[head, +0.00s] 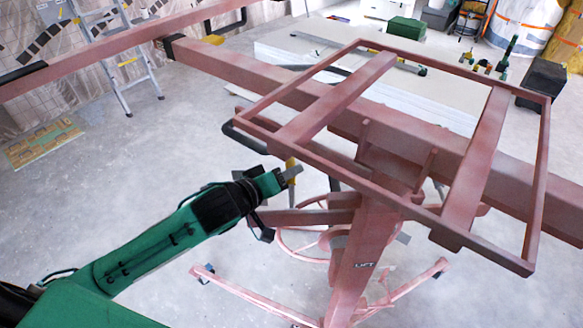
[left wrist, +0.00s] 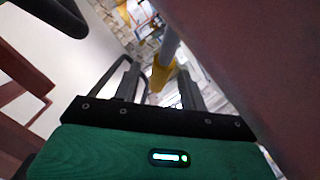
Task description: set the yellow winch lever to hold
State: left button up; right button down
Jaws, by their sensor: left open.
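The yellow winch lever (head: 290,166) shows as a small upright yellow piece by the reddish panel lift (head: 362,255), just under the lift's tilted top frame. In the left wrist view its yellow grip (left wrist: 160,78) sits on a grey rod and appears between my fingers. My left gripper (head: 292,175) is open at the lever, with the grip partly hidden behind a finger in the head view. I cannot tell whether the fingers touch it. It also shows in the left wrist view (left wrist: 160,85). My right gripper is in neither view.
The lift's top frame (head: 545,165) and long beams lie close above and right of my left gripper. A round wheel (head: 310,243) and splayed legs stand below. A stepladder (head: 125,65), stacked boards (head: 440,112) and a green box (head: 406,30) are farther back.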

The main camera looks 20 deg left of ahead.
pick_arm(q)
jog(key=shift+x, duration=1.1)
grip_shut()
